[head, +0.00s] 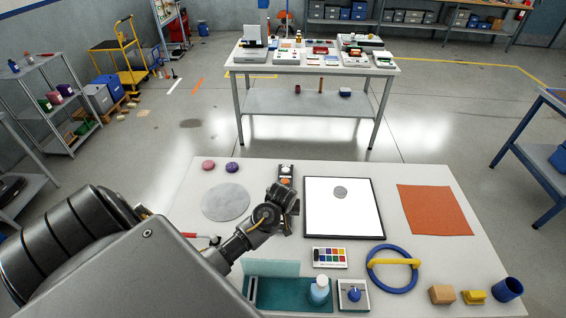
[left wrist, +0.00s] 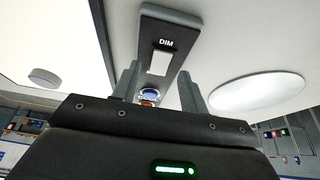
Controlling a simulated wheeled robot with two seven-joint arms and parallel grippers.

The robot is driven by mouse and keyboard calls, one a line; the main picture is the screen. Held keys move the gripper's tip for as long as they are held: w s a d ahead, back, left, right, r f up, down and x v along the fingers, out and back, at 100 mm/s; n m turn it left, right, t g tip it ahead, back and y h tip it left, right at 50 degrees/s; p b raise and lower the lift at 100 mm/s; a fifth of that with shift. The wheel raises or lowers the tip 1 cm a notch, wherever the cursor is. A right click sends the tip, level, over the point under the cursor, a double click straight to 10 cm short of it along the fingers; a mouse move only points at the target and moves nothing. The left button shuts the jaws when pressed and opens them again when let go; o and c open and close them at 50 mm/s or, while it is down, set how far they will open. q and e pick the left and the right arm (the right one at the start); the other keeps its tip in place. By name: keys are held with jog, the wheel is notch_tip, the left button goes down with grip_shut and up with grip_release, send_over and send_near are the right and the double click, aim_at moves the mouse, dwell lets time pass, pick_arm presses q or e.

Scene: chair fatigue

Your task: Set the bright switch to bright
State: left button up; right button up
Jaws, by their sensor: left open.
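The switch is a small dark plate (head: 286,171) near the table's back edge, left of the white board. In the left wrist view the switch plate (left wrist: 176,24) shows the label DIM and a pale rectangular piece beside it. A blue round part and an orange part show lower on the plate, between my fingers. No BRIGHT label is visible; the plate's lower end is hidden by my gripper. My left gripper (head: 281,196) is at the near end of the plate. Its fingers (left wrist: 160,90) are apart, with nothing held between them. I cannot tell whether they touch the plate. My right gripper is not in view.
A framed white board (head: 345,215) with a grey disc lies right of my gripper. A grey round mat (head: 226,202) and pink and purple pucks lie left. The orange mat (head: 434,210) is far right.

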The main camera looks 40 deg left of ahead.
pick_arm(q)
jog(key=shift+w+a+f, duration=0.15)
jog(key=shift+f, duration=0.5)
grip_shut()
jog(key=shift+w+a+g+h, duration=0.2)
jog(key=shift+w+g+h, duration=0.15)
jog(key=shift+g+h, duration=0.35)
jog(key=shift+g, duration=0.5)
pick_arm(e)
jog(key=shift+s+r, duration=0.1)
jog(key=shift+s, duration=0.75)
pick_arm(q)
jog(key=shift+a, duration=0.1)
grip_release()
jog(key=shift+r, duration=0.2)
